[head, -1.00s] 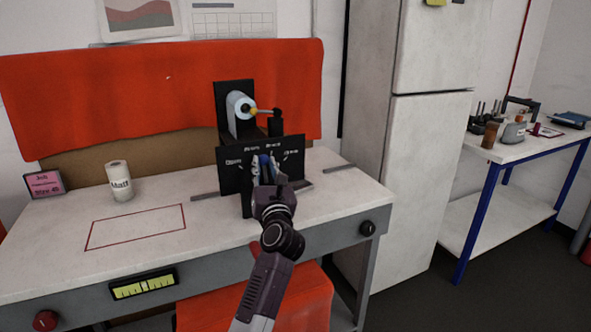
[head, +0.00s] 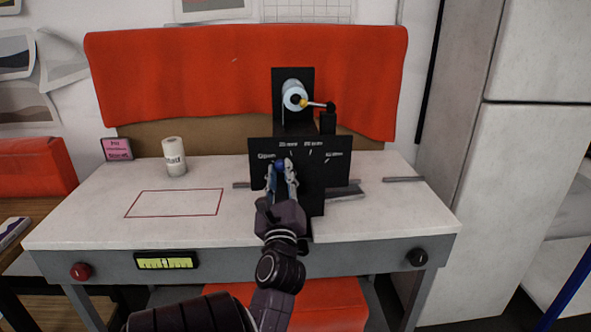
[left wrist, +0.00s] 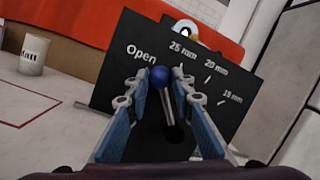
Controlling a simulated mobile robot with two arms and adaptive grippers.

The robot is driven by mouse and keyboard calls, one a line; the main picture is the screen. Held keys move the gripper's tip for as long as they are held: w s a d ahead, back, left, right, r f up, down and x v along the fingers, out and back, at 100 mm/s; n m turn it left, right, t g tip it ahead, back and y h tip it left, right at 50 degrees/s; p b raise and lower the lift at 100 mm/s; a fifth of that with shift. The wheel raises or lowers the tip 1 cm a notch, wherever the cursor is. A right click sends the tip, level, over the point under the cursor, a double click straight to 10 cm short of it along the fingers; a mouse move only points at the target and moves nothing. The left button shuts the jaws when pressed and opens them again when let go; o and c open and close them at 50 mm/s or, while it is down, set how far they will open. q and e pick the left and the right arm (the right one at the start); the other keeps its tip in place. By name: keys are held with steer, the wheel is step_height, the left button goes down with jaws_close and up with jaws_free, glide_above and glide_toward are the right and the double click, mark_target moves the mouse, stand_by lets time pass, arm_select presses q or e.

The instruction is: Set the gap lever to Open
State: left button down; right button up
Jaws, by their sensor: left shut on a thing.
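The panel carries the labels Open, 25 mm, 20 mm and 15 mm. In the left wrist view the knob (left wrist: 160,75) stands just right of the word Open (left wrist: 141,54), between it and 25 mm, and the shaft leans left. My left gripper (head: 281,174) is shut on the lever, its blue-padded fingers on either side in the left wrist view (left wrist: 159,80). Its fingers partly hide the lever in the head view. My right gripper is not in view.
A blue-white roll (head: 293,96) with a small crank sits behind the panel. A white labelled roll (head: 174,157) and a pink card (head: 117,149) stand at the left of the bench (head: 90,217). The red-outlined area is empty. A white cabinet (head: 528,170) is at the right.

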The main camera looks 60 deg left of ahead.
arm_select(q)
steer(key=c, duration=1.7)
jaws_free()
steer(key=shift+f, duration=0.1)
steer(key=shift+o, duration=0.2)
step_height(320, 180, up, 10)
